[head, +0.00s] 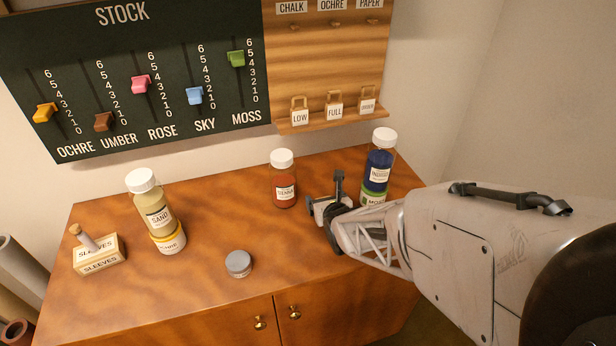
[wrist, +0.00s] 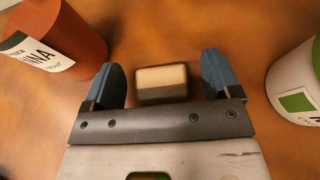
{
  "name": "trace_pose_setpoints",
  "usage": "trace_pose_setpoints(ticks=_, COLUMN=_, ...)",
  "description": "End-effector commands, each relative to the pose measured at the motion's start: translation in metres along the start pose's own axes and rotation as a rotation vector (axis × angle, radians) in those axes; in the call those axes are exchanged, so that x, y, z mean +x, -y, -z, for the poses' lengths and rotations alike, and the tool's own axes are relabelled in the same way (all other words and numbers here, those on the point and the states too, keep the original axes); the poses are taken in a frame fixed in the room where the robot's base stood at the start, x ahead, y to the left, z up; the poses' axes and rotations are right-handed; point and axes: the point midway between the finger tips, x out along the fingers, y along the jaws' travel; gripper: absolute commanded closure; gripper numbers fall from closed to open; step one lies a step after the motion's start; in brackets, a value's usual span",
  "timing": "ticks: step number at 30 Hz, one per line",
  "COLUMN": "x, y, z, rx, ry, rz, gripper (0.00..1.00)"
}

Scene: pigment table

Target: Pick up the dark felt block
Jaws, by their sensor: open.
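The dark felt block (wrist: 162,84) shows in the wrist view as a small block with dark sides and a pale tan top. It is on the brown table between the two blue fingers of my gripper (wrist: 164,66), with a gap visible on each side. My gripper is open. In the head view my gripper (head: 326,200) is low over the table's right part, and I cannot make out the block there; the gripper seems to hide it.
A red-brown jar (head: 284,190) stands close left of my gripper. A blue jar (head: 379,160) stands on a green-labelled one (head: 373,199) close on the right. A sand jar (head: 157,210), a small grey-lidded pot (head: 238,264) and a sleeves box (head: 98,256) stand further left.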

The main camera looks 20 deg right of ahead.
Motion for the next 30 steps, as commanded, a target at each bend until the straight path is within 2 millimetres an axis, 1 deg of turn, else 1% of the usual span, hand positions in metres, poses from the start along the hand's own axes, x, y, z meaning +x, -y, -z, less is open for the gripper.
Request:
trace_pose_setpoints(ticks=1, x=0.0, y=0.0, z=0.0, rx=0.0, ry=0.0, rz=0.0, gripper=0.17)
trace_pose_setpoints(ticks=9, x=0.0, y=0.0, z=0.0, rx=0.0, ry=0.0, rz=0.0, gripper=0.58)
trace_pose_setpoints(ticks=11, x=0.0, y=0.0, z=0.0, rx=0.0, ry=0.0, rz=0.0, gripper=0.68)
trace_pose_setpoints(ticks=12, x=0.0, y=0.0, z=0.0, rx=0.0, ry=0.0, rz=0.0, gripper=0.7)
trace_pose_setpoints(ticks=23, x=-0.001, y=0.0, z=-0.003, rx=0.0, ry=0.001, rz=0.0, gripper=0.7)
trace_pose_setpoints(ticks=26, x=-0.003, y=0.0, z=-0.008, rx=0.0, ry=0.002, rz=0.0, gripper=0.7)
trace_pose_setpoints(ticks=30, x=-0.008, y=0.0, z=-0.021, rx=-0.001, ry=0.002, rz=0.0, gripper=0.7)
